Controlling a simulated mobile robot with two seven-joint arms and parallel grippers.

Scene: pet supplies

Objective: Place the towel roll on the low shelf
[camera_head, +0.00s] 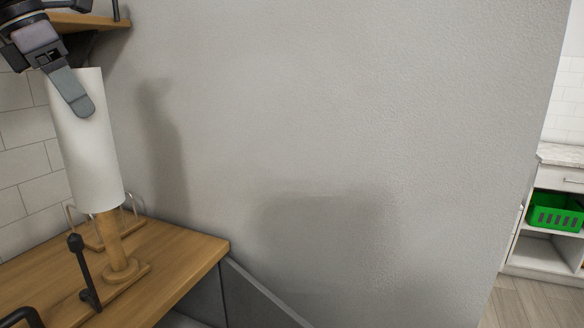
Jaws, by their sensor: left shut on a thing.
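The white towel roll (86,150) stands nearly upright, tilted slightly, at the left of the head view. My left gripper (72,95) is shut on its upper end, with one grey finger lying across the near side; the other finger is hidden. A low white shelf (541,250) shows at the far right, under a green basket. My right gripper is not in view.
A wooden upper shelf (98,22) is close to my left gripper. A wire rack (72,212) stands behind the post, and a black upright bar (83,270) stands before it. A grey wall (340,130) fills the middle. The green basket (556,213) sits in the white cabinet.

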